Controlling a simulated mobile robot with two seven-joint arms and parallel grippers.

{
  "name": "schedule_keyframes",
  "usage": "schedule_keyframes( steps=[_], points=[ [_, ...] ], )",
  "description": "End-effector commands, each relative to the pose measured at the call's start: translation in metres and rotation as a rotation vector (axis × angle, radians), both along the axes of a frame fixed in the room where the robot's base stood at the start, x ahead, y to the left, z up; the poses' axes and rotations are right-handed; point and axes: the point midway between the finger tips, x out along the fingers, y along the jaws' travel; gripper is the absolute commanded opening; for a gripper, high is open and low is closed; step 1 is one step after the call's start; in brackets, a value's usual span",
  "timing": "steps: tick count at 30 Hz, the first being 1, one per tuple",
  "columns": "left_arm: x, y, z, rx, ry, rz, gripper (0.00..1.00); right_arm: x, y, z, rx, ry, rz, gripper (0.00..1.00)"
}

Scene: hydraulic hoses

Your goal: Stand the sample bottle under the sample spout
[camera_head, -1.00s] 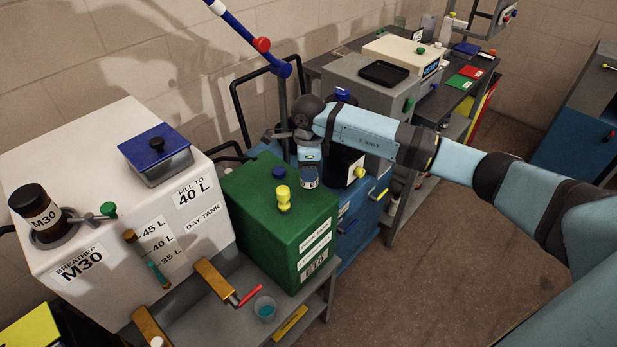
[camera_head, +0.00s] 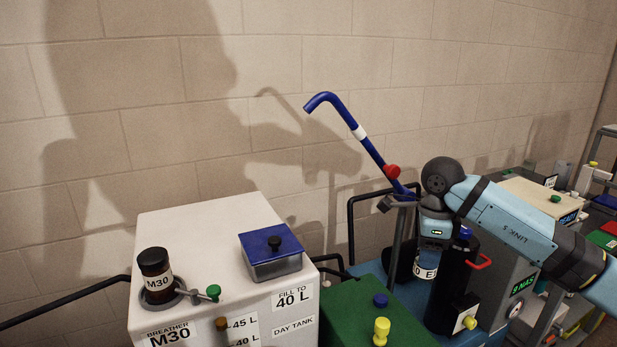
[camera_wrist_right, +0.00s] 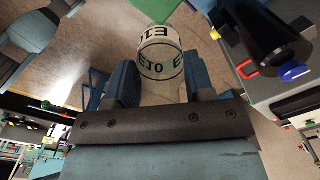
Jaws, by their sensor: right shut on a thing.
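My right gripper (camera_head: 432,247) points down beside a dark cylinder with a yellow knob. It is shut on a bottle with a white E10 label (camera_head: 422,268). The dark cylinder partly hides the bottle in the head view. In the right wrist view the bottle (camera_wrist_right: 160,58) sits between the two fingers (camera_wrist_right: 162,85). A blue bent pipe (camera_head: 345,120) with a red knob rises behind the gripper; I cannot tell whether it is the sample spout. My left gripper is not in view.
The white day tank (camera_head: 220,225) stands at the left, with an M30 breather (camera_head: 155,270) and a blue-lidded box (camera_head: 272,252) on top. A green tank (camera_head: 350,315) is in front of the gripper. The dark cylinder (camera_head: 455,285) stands close on the right. A block wall is behind.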

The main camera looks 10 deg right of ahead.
Motion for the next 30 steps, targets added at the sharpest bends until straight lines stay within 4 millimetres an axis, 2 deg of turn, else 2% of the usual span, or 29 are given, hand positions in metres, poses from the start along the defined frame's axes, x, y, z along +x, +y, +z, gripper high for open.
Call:
schedule_keyframes(
  steps=[5,15,21,25,30],
  points=[
    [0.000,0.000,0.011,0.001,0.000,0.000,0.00,-0.019,0.009,-0.014,-0.010,0.002,0.298,0.26],
    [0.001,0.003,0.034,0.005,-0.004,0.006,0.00,-0.078,0.035,-0.052,-0.018,0.012,1.147,0.26],
    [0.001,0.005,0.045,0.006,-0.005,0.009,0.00,-0.113,0.048,-0.067,-0.008,0.013,1.598,0.26],
    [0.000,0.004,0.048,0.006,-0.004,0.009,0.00,-0.129,0.053,-0.073,-0.002,0.008,1.801,0.26],
    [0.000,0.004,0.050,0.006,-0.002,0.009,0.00,-0.139,0.057,-0.077,0.001,0.004,1.933,0.26]
  ],
)
